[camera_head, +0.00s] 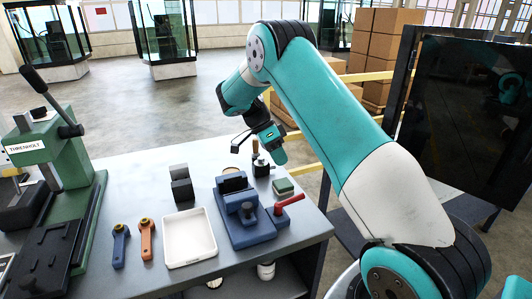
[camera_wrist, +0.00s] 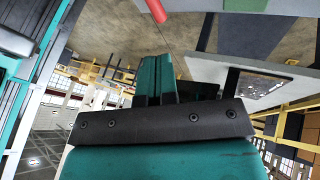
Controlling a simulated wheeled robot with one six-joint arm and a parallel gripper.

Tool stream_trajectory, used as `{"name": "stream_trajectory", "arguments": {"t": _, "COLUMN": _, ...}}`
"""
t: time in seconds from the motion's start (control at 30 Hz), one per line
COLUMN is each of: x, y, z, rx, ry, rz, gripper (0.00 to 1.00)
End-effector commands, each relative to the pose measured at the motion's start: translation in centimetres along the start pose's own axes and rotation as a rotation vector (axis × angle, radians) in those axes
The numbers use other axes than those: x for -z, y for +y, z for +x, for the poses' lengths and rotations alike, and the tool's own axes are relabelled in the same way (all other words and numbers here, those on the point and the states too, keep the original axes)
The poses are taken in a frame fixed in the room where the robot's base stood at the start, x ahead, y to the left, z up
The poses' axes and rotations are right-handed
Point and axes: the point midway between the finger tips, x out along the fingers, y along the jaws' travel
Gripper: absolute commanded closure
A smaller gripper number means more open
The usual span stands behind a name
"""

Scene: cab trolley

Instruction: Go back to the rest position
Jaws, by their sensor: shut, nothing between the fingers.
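My gripper (camera_head: 277,152) hangs at the end of my teal arm, above the back right part of the grey workbench (camera_head: 125,274) in the head view. It is close to a small dark stand with a wooden-handled piece (camera_head: 256,150); I cannot tell if they touch. In the wrist view my gripper (camera_wrist: 160,72) shows teal and dark fingers close together, shut, with nothing held. My arm is bent, its upper link rising from the lower right and its forearm reaching down to the left.
A dark screen (camera_head: 465,115) stands right; boxes (camera_head: 385,45) behind.

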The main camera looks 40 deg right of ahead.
Motion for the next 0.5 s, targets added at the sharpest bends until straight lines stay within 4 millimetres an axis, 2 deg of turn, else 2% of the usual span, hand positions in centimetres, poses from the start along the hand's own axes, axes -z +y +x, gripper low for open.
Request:
{"name": "stream_trajectory", "arguments": {"t": 0.23, "x": 0.1, "y": 0.0, "z": 0.0, "rx": 0.002, "ry": -0.001, "rz": -0.004, "gripper": 1.0}}
{"name": "stream_trajectory", "arguments": {"t": 0.33, "x": -0.2, "y": 0.7, "z": -0.9, "rx": 0.029, "ry": 0.0, "rz": -0.078, "gripper": 1.0}}
{"name": "stream_trajectory", "arguments": {"t": 0.43, "x": -1.2, "y": 2.5, "z": -3.1, "rx": 0.103, "ry": 0.002, "rz": -0.289, "gripper": 1.0}}
{"name": "stream_trajectory", "arguments": {"t": 0.5, "x": -2.5, "y": 4.7, "z": -4.9, "rx": 0.181, "ry": 0.007, "rz": -0.513, "gripper": 1.0}}
